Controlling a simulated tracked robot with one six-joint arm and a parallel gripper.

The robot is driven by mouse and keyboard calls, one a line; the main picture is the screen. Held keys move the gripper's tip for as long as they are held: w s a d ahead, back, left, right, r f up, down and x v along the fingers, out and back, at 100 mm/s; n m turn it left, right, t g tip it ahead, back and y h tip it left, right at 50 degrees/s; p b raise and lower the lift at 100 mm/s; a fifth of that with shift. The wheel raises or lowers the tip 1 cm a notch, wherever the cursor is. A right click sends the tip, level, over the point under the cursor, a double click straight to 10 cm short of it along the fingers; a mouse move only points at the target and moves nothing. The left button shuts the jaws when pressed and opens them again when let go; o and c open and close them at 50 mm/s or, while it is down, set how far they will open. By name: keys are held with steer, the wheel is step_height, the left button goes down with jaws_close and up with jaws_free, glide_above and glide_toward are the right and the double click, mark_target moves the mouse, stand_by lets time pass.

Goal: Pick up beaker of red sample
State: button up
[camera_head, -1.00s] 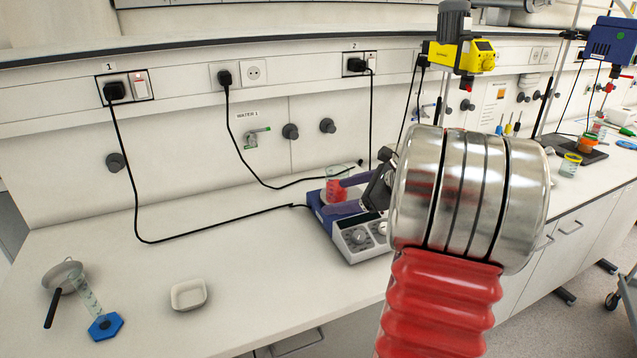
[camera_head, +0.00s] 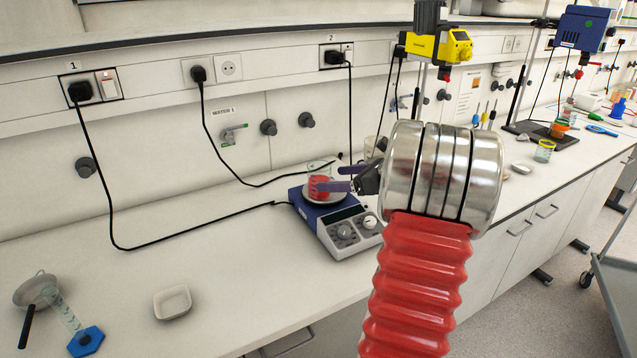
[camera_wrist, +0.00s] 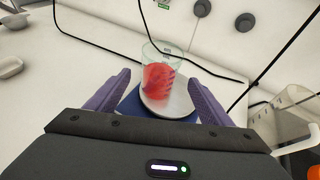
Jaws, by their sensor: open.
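The beaker of red sample (camera_head: 319,184) is clear glass with red contents. It stands on the round pale plate of a blue-and-white hotplate stirrer (camera_head: 343,236). In the wrist view the beaker (camera_wrist: 158,80) appears upright, ahead of and between my two purple fingers. My gripper (camera_wrist: 155,92) is open and empty, its fingers spread wide to either side of the beaker's line. In the head view my gripper (camera_head: 336,178) comes in from the right, its fingertips close to the beaker. I cannot tell whether either finger touches the glass.
Black cables (camera_head: 190,223) run across the bench behind and left of the stirrer. A clear container (camera_wrist: 280,118) stands to the right in the wrist view. A white dish (camera_head: 172,302) and a blue-based cylinder (camera_head: 85,341) sit at left. The bench between is clear.

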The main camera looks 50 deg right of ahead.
mark_target(329, 179)
steer(key=shift+x, duration=2.7)
steer(key=shift+x, duration=2.65)
steer(key=shift+s+f, duration=0.1)
steer(key=shift+c, duration=0.2)
steer(key=c, duration=1.3)
steer(key=shift+r, duration=0.3)
steer(key=shift+r, duration=4.75)
